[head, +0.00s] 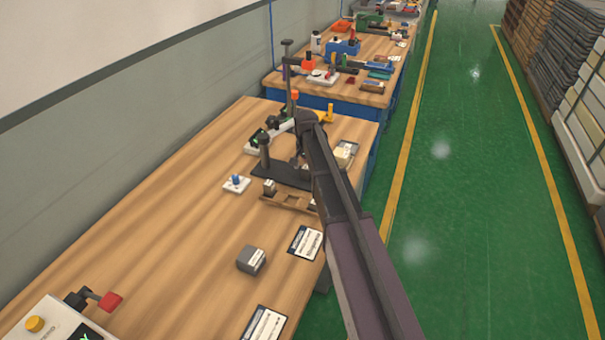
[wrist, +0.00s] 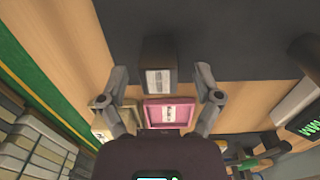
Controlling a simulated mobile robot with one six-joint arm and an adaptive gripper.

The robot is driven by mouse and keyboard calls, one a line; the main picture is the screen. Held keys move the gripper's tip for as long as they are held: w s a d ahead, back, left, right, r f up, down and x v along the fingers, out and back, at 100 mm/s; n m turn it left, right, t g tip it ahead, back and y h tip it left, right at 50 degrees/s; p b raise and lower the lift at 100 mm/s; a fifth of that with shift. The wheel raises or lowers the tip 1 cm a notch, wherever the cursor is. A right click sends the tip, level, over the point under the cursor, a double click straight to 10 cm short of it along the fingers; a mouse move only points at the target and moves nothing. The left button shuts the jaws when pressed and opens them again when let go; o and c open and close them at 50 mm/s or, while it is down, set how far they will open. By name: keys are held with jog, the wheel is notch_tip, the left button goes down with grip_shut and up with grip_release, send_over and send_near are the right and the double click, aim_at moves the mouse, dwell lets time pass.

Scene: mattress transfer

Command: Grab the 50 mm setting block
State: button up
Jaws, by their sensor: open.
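In the wrist view my gripper (wrist: 160,78) is open, with one finger on each side of a dark block (wrist: 158,76) that has a white label. The label is too small to read, so I cannot tell its size marking. The block is at the edge of a dark plate (wrist: 225,35); I see gaps between it and both fingers. In the head view my arm hides most of my gripper and this block. There the dark plate (head: 283,177) lies on the bench, with a wooden holder (head: 300,206) carrying a small block (head: 269,187) in front of it.
A grey labelled block (head: 251,260) and cards (head: 306,242) lie on the bench (head: 180,235). A black post (head: 264,152) stands near the plate.

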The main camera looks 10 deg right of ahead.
grip_shut()
jog(key=shift+r, duration=0.1)
dwell(0.5)
notch_tip(320, 180, up, 3)
jog(key=p, duration=0.3)
jog(key=s+d+r+p, duration=0.1)
jog(key=s+d+p, duration=0.1)
jog(key=s+d, duration=0.6)
jog(key=shift+s+r, duration=0.4)
jog(key=shift+s, duration=2.5)
